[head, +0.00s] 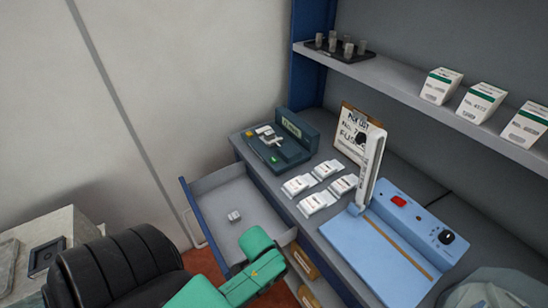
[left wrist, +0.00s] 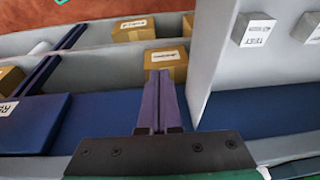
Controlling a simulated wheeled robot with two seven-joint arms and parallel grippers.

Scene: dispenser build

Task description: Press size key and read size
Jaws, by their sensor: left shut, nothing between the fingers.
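A dark teal instrument (head: 284,142) stands at the back left of the counter in the head view. It has a raised display (head: 291,126) whose characters are too small to read, a small green key (head: 273,159), a yellow spot and a light metal part on top. I cannot tell which key is the size key. My left arm's green link shows low in the head view, beside the open drawer; its fingertips are hidden there. In the left wrist view my left gripper (left wrist: 160,76) is shut and empty, over drawers with cardboard boxes. My right gripper is out of view.
White packets (head: 316,203) lie on the counter before a clipboard (head: 352,140). A light blue machine (head: 385,262) with a raised arm stands right. A shelf (head: 400,85) with white cartons overhangs the back.

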